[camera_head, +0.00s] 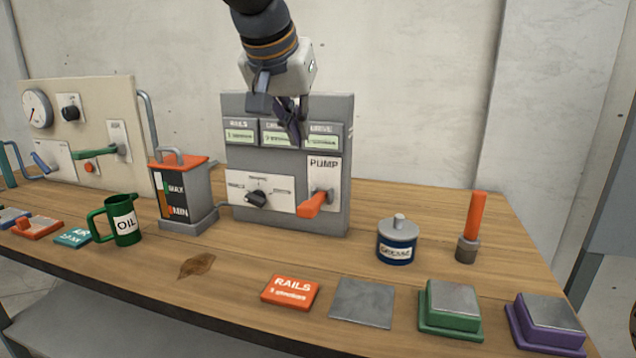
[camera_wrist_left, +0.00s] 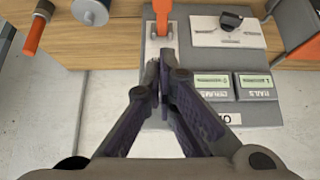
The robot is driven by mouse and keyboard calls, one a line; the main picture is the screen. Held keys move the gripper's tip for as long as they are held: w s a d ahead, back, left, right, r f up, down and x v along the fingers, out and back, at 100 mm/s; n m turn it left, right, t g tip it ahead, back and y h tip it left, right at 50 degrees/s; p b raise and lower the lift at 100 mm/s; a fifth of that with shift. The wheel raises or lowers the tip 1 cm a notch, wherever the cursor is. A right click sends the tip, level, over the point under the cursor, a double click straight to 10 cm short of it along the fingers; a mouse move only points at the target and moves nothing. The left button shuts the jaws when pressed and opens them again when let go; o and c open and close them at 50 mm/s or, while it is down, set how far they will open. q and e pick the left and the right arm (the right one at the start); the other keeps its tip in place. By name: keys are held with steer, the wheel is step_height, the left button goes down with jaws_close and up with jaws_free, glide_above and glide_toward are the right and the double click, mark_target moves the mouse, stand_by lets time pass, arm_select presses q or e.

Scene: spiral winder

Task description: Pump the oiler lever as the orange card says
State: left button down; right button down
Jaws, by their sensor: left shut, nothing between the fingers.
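The grey oiler panel (camera_head: 238,185) stands on the bench, with RAILS, a partly hidden middle label and a third label above small green displays. Its orange PUMP lever (camera_head: 313,204) points down and outward on a pale plate; the lever also shows in the left wrist view (camera_wrist_left: 161,15). A black selector knob (camera_head: 257,198) sits left of it. The orange card (camera_head: 290,291) lies flat in front and reads RAILS, with a smaller line I cannot read surely. My left gripper (camera_head: 297,138) is shut and empty, in front of the panel's upper part, above and apart from the lever. My right gripper is not seen.
An oil tank (camera_head: 206,193) with orange lid and a green OIL jug (camera_head: 124,222) stand left. A blue tin (camera_head: 397,243) and an orange-handled tool (camera_head: 474,217) stand right. A grey plate (camera_head: 362,303), green block (camera_head: 450,305) and purple block (camera_head: 545,320) line the front edge.

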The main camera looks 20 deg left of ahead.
mark_target(316, 200)
arm_select(q)
steer(key=shift+f, duration=0.2)
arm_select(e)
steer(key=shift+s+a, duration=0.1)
